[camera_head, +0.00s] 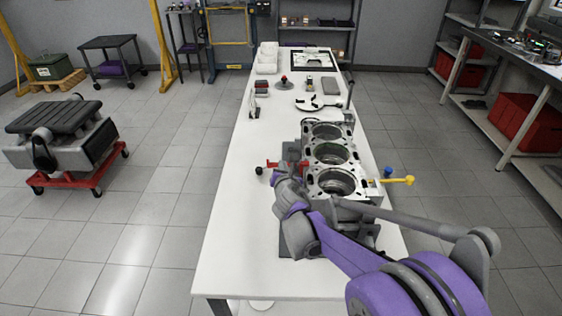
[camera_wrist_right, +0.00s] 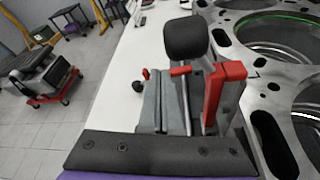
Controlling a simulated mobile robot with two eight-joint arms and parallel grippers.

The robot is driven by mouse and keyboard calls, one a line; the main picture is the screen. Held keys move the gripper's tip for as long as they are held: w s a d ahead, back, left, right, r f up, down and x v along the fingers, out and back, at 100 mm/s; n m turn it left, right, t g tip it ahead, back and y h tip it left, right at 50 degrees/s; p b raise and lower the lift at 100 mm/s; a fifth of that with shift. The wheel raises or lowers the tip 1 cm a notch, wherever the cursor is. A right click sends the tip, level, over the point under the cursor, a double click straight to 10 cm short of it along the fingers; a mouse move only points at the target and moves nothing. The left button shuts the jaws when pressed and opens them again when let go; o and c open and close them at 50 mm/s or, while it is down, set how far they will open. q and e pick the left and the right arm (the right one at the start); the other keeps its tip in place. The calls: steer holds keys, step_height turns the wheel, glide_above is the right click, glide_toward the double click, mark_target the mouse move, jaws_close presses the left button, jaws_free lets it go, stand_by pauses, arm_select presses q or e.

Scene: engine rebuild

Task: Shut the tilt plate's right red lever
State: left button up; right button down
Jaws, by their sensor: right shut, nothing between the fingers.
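The engine block (camera_head: 331,157) sits on the tilt plate on the white table, its open bores facing up. A red lever (camera_head: 299,166) shows at the block's left side. In the right wrist view, upright red lever parts (camera_wrist_right: 224,92) stand close beside the block, with a black rounded knob (camera_wrist_right: 186,40) nearby. A second red piece with a dark knob (camera_head: 259,171) sticks out to the left. My right gripper (camera_head: 281,176) is shut and empty, low at the block's near left side by the red parts. Contact with a lever cannot be told. My left gripper is out of view.
A yellow-ended rod (camera_head: 398,181) and a blue knob (camera_head: 388,171) stick out at the block's right. Small parts and a framed tray (camera_head: 315,60) lie at the far end of the white table (camera_head: 235,215).

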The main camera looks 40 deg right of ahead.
steer(key=shift+s+a, duration=0.15)
steer(key=shift+s, duration=0.05)
